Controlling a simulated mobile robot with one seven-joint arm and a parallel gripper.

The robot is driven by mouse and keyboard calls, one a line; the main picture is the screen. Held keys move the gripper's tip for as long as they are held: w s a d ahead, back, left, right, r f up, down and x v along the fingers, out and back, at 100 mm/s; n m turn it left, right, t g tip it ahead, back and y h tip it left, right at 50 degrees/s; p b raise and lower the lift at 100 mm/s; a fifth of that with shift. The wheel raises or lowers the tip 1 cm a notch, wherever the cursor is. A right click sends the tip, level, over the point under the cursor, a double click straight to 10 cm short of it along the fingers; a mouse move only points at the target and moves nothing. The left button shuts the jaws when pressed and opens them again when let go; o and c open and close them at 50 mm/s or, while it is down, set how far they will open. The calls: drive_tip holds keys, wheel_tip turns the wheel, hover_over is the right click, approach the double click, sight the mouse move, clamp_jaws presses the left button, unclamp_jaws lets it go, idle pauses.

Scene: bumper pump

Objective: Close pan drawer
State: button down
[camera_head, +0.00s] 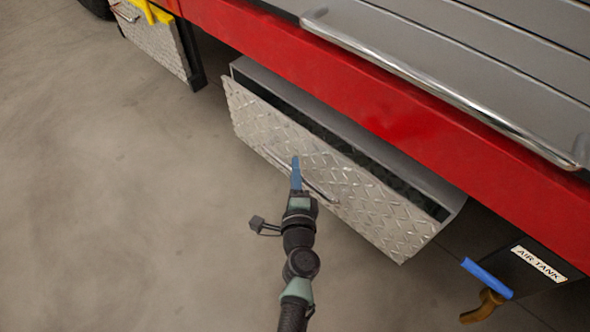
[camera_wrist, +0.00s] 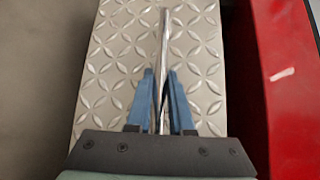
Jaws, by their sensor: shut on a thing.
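The pan drawer (camera_head: 335,180) has a silver diamond-plate front and hangs under the red truck body. It stands partly open, with a dark gap showing between its front and the grey housing. A thin metal bar handle (camera_head: 320,193) runs along its front. My gripper (camera_head: 296,172) is at the handle near the middle of the drawer front. In the wrist view my gripper's blue fingers (camera_wrist: 161,100) lie on both sides of the handle (camera_wrist: 163,60), shut on it. The diamond plate (camera_wrist: 115,60) fills the space behind them.
The red truck side (camera_head: 400,110) and a chrome rail (camera_head: 440,85) overhang the drawer. Another diamond-plate box (camera_head: 155,45) with a yellow item (camera_head: 152,12) is at upper left. An air tank label (camera_head: 538,263) and blue handle (camera_head: 487,278) are at lower right. The concrete floor (camera_head: 120,200) is clear.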

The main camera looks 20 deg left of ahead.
sight(309, 162)
idle(0.8)
drive_tip(key=shift+w+d+b, duration=0.15)
drive_tip(key=shift+w+d, duration=0.15)
drive_tip(key=shift+w, duration=0.4)
drive_tip(key=shift+w+d+b, duration=0.2)
drive_tip(key=shift+w+d, duration=0.05)
drive_tip(key=shift+w, duration=0.5)
drive_tip(key=shift+w+d+b, duration=0.15)
drive_tip(key=shift+w+d, duration=0.15)
drive_tip(key=shift+w, duration=0.4)
drive_tip(key=c, duration=0.8)
unclamp_jaws()
drive_tip(key=p+v, duration=0.3)
drive_tip(key=v, duration=1)
